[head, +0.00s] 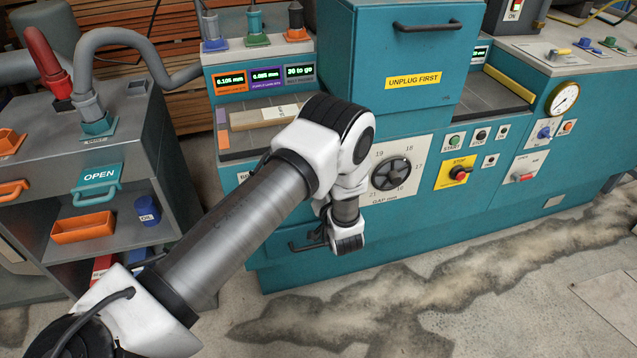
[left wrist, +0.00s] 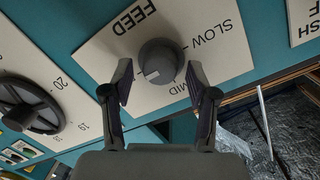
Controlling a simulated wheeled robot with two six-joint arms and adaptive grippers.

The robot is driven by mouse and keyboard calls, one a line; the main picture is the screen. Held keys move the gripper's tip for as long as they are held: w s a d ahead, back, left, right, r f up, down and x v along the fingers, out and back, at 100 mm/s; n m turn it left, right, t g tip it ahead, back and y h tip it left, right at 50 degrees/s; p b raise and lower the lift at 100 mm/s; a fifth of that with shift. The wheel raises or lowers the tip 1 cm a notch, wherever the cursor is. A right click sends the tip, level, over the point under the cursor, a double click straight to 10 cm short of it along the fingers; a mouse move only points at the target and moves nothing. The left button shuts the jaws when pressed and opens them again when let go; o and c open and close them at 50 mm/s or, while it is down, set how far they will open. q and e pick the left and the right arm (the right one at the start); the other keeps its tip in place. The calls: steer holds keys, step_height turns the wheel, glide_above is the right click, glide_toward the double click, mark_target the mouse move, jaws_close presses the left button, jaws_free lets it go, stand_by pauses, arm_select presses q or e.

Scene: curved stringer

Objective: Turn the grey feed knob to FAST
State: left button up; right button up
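The grey feed knob (left wrist: 160,62) sits on a pale panel (left wrist: 105,50) marked FEED in the left wrist view. SLOW and part of MID can be read beside it; I see no FAST label. A short white mark shows on the knob's face, toward its lower left in the picture. My left gripper (left wrist: 160,78) is open, with one finger on each side of the knob. A gap shows between each finger and the knob. In the head view my left arm hides the knob and the gripper fingers. My right gripper is in neither view.
A black GAP handwheel (head: 390,173) is right of my left arm on the teal machine (head: 400,70); it also shows in the left wrist view (left wrist: 30,108). A yellow STOP panel (head: 457,172) is farther right. A grey cabinet (head: 110,150) stands at left.

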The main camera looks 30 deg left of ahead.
arm_select(q)
steer(key=v, duration=1.2)
steer(key=shift+s+a, duration=0.1)
